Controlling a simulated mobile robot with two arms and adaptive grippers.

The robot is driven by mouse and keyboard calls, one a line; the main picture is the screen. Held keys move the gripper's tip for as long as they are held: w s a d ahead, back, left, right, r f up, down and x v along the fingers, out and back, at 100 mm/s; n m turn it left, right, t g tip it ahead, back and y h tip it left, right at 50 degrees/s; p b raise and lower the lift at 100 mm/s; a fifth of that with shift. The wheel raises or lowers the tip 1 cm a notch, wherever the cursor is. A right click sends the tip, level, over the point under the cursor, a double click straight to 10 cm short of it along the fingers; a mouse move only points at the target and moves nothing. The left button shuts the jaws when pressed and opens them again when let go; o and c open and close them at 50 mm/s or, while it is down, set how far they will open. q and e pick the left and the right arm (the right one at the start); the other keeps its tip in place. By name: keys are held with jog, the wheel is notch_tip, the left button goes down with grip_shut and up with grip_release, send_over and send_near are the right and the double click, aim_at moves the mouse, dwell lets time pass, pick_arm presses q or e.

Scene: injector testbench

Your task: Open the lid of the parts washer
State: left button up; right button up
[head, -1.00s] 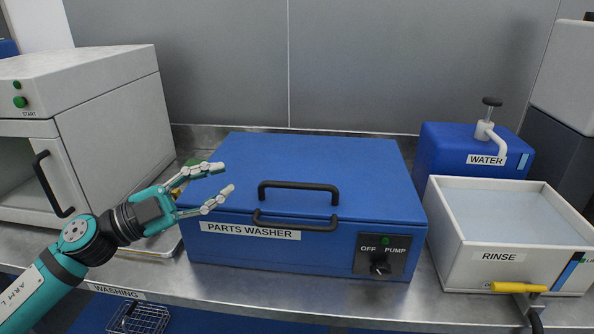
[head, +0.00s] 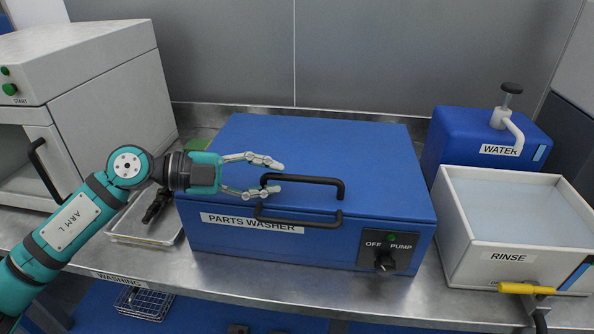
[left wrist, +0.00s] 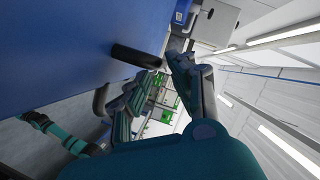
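The parts washer (head: 225,245) is a blue box with its lid (head: 330,145) lying shut. A black handle (head: 325,181) stands on the lid's front, above a second black handle (head: 300,219) on the body. My left gripper (head: 276,178) is open, with its fingertips at the left end of the lid handle, one above and one below it in the picture; contact cannot be told. In the left wrist view the dark handle (left wrist: 135,56) is close to the fingertips. A small teal arm part, likely of my right arm, shows there (left wrist: 72,143); its gripper is unclear.
A pump switch panel (head: 387,252) is on the washer's front right. A white rinse tank (head: 500,240) and blue water container (head: 450,140) stand to the right. A grey cabinet (head: 100,95) and a metal tray (head: 150,235) are to the left.

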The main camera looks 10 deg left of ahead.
aim_at(285, 178)
pick_arm(q)
jog(key=x, duration=0.5)
jog(key=shift+w+d+f+p, duration=0.1)
jog(key=shift+d+p, duration=0.15)
jog(key=shift+p, duration=0.1)
grip_shut()
